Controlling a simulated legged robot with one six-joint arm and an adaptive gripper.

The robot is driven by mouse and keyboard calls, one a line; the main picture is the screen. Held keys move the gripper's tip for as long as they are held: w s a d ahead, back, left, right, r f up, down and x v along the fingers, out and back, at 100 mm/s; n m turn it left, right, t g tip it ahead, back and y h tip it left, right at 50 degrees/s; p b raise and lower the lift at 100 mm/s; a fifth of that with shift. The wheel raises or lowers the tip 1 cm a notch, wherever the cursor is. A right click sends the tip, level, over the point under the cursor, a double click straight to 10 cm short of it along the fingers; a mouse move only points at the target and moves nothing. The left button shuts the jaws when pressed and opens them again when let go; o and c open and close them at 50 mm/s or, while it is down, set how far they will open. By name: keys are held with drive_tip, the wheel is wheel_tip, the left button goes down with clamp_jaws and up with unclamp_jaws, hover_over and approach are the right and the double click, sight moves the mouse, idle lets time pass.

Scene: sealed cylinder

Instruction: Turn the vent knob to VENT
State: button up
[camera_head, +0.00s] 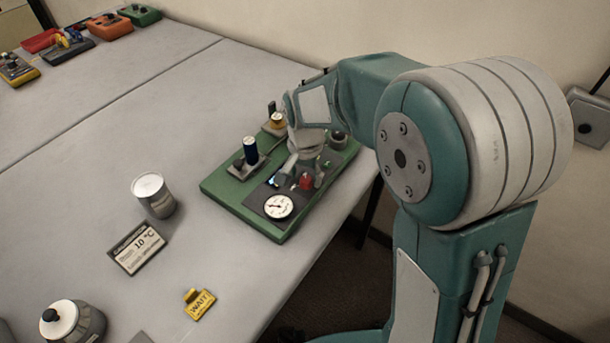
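A green base (232,198) lies on the table under my gripper. On it is a dark panel with a round white gauge (279,206) at the near end. A small red part (306,181), perhaps the vent knob, sits behind the gauge. My gripper (303,178) points down over the panel, its fingers spread on either side of the red part. Contact with it cannot be made out. The VENT marking is too small to read.
Several coloured boxes (109,27) are far left. The table's right edge is close to the base.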

sight(306, 179)
wheel_tip(306, 179, up, 12)
idle(0.6)
drive_tip(key=shift+f, duration=0.1)
drive_tip(key=s+d+r+n+t, duration=0.1)
drive_tip(key=s+d+n+t, duration=0.1)
drive_tip(key=s+d, duration=0.4)
drive_tip(key=s+d+r+n+t, duration=0.1)
drive_tip(key=s+d+n+t, duration=0.2)
drive_tip(key=s, duration=1)
drive_tip(key=d, duration=0.3)
drive_tip(key=shift+s+d+r+n+t, duration=0.2)
drive_tip(key=shift+d+r+n+t, duration=0.1)
drive_tip(key=shift+d, duration=0.1)
